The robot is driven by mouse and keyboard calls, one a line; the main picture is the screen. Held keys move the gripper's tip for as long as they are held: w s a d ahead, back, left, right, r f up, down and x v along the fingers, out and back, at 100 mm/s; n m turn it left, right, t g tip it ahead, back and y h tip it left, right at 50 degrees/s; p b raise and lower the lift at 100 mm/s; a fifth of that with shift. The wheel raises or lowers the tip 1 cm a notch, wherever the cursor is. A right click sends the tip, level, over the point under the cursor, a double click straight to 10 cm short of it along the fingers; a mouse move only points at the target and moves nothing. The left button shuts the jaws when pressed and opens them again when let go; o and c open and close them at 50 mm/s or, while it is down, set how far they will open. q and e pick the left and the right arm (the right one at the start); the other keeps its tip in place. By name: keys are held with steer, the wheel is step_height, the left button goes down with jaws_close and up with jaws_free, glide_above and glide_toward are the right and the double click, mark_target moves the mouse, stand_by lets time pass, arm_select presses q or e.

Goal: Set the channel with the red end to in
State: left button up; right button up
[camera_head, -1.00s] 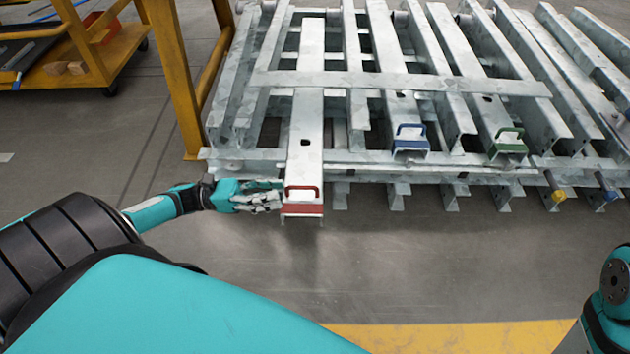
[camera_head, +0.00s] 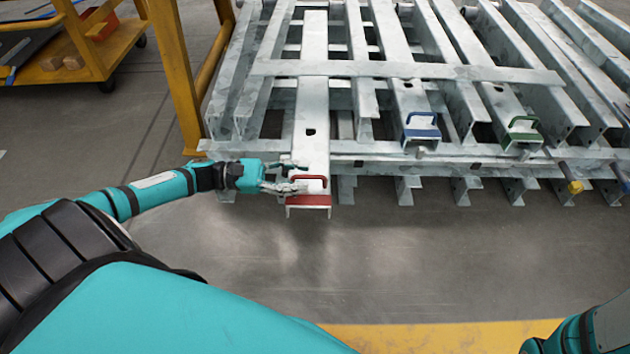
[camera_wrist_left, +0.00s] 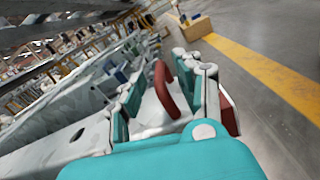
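The channel with the red end (camera_head: 315,150) is a galvanized metal beam lying lengthwise in the rack. Its red end with a red loop handle (camera_head: 309,179) juts out past the rack's front edge, farther than the blue and green ends. My left gripper (camera_head: 295,178) is at the left side of this end, with its fingers reaching to the handle. In the left wrist view the red handle (camera_wrist_left: 166,90) stands between the spread fingers, with gaps visible, so the gripper looks open. My right gripper is out of view.
The channels with a blue end (camera_head: 421,133) and a green end (camera_head: 522,138) lie to the right, set farther back. A crossbar (camera_head: 450,72) spans the channels. A yellow post (camera_head: 178,80) and cart (camera_head: 75,75) stand left. The floor in front is clear.

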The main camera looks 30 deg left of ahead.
mark_target(315, 176)
arm_select(q)
steer(key=shift+b+x, duration=0.55)
steer(key=shift+x, duration=1.45)
jaws_close()
